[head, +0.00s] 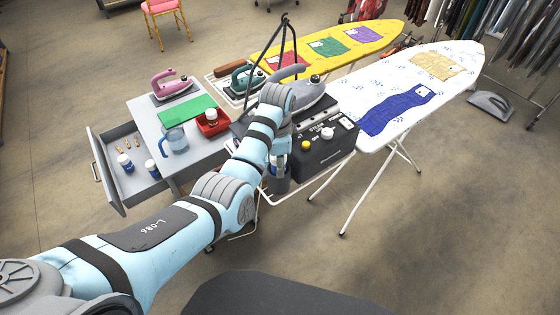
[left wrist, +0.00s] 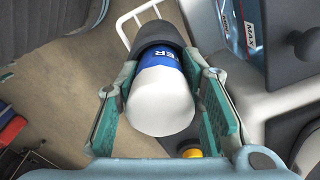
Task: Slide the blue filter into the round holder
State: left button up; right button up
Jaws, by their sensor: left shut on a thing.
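In the left wrist view, the blue filter (left wrist: 164,56) has a blue band with partly visible white lettering and a large white end (left wrist: 161,102) facing the camera. My left gripper (left wrist: 160,68) is shut on it, with one greenish finger pad on each side. The dark grey round holder (left wrist: 148,32) shows just beyond the filter, in line with it. I cannot tell how deep the filter sits in it. In the head view, the holder (head: 279,184) hangs beside the dark iron station, and my arm hides most of the filter and gripper. My right gripper is out of view.
Two similar blue-and-white containers (head: 125,162) stand in the open drawer (head: 112,187) at left. The dark station box (head: 325,153) with white and yellow caps is close on the right. Ironing boards (head: 350,93) stand behind it. Floor in front is mostly free.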

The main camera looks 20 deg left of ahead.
pick_arm(q)
jog(key=shift+s+f, duration=0.55)
jog(key=shift+f, duration=0.2)
jog(key=shift+d, duration=0.1)
grip_shut()
jog(key=o, duration=1.3)
grip_release()
jog(key=shift+o, duration=0.4)
jog(key=shift+w+f, duration=0.15)
jog(key=shift+w, duration=0.05)
jog(key=shift+w+f+g, duration=0.15)
jog(key=shift+w+g, duration=0.15)
jog(key=shift+w, duration=0.15)
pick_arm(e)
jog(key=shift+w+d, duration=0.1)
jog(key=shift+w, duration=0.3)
pick_arm(q)
jog(key=shift+s+r, duration=0.2)
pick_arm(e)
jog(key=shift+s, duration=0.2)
pick_arm(q)
jog(key=shift+w+r, duration=0.1)
